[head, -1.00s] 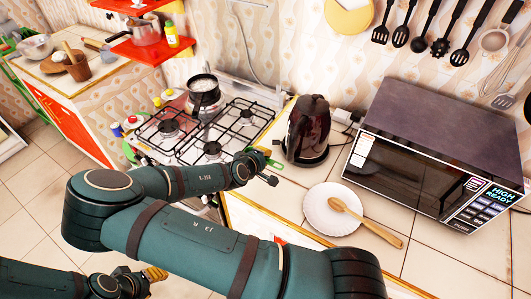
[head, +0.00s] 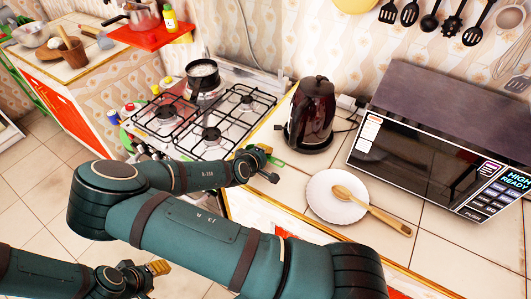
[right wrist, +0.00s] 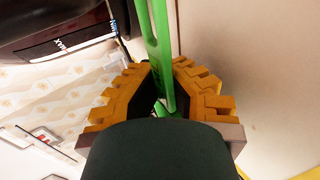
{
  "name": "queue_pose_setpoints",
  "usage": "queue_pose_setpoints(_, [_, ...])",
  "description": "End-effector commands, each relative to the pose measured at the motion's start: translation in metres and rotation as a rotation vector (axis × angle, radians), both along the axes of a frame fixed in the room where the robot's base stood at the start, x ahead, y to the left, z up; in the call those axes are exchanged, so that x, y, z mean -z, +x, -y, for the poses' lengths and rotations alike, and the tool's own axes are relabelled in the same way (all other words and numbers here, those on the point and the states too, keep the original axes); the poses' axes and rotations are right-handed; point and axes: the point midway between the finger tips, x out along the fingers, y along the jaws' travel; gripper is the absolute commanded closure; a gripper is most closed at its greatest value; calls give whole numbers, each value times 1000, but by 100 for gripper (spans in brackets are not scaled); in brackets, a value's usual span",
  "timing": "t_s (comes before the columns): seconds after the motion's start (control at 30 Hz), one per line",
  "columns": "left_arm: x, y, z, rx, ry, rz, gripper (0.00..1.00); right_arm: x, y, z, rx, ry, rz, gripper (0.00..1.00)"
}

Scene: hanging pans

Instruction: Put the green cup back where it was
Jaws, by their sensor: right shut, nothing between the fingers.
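I cannot make out a green cup in either view. My right gripper (head: 264,151) is shut and empty at the counter's front edge, left of the kettle in the head view. A small green piece (head: 276,163) shows just beside it. In the right wrist view a long green strip (right wrist: 155,40) runs down behind or between the fingers of my right gripper (right wrist: 160,105); I cannot tell what it belongs to. My left gripper (head: 157,268) is low at the bottom left, its orange fingers partly seen, away from the counter.
A dark kettle (head: 311,110) stands behind the right gripper. A white plate (head: 322,205) with a wooden spoon (head: 378,212) lies to its right, before the microwave (head: 430,165). The gas stove (head: 225,132) with a pot (head: 203,70) is to the left. Bare tiles lie around the plate.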

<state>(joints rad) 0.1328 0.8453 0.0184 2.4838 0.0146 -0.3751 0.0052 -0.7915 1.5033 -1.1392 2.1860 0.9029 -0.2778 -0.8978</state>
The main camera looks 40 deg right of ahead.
Motion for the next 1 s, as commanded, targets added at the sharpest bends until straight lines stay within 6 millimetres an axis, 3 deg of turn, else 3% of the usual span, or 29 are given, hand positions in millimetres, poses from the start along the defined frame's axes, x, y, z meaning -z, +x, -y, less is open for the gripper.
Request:
queue_pose_setpoints(0.9, [9, 0, 0, 1, -1, 1, 53, 14, 0, 0, 0, 0, 0, 100])
queue_pose_setpoints(0.93, [9, 0, 0, 1, -1, 1, 53, 14, 0, 0, 1, 0, 1, 98])
queue_pose_setpoints(1.0, [8, 0, 0, 1, -1, 1, 53, 13, 0, 0, 0, 0, 0, 74])
